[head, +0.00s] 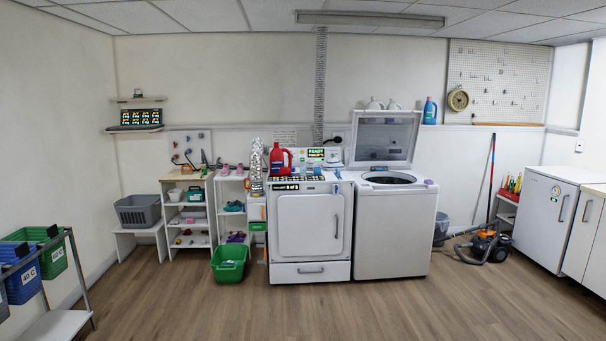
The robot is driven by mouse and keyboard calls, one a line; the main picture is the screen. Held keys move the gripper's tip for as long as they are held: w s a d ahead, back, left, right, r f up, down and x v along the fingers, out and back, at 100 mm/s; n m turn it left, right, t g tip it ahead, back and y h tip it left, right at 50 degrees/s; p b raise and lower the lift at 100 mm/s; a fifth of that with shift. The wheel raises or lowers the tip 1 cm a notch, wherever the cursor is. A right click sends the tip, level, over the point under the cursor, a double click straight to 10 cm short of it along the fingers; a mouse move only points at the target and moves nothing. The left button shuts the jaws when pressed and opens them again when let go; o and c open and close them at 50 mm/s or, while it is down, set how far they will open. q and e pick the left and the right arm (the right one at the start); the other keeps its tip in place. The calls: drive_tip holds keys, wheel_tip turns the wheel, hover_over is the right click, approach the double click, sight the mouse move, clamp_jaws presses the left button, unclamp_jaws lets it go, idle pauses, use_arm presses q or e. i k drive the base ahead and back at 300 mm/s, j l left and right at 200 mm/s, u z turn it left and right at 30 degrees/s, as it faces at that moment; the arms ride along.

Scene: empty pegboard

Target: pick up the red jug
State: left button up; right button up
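The red jug (278,160) stands upright on top of the white front-loading machine (310,222), near its back left corner. A dark strip with white markings lies in front of the jug on the machine's top. A silver crinkled tube (256,168) rises just to the left of the jug. Neither of my grippers shows in the head view, and nothing touches the jug that I can see.
A top-loading washer (395,232) with raised lid stands to the right. A green basket (229,263) sits on the floor at the machine's left front. A vacuum cleaner (490,245) is at right, a basket rack (66,320) at left. The middle floor is clear.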

sight(278, 168)
drive_tip(key=i+z, duration=0.1)
drive_tip(key=i, duration=5.3)
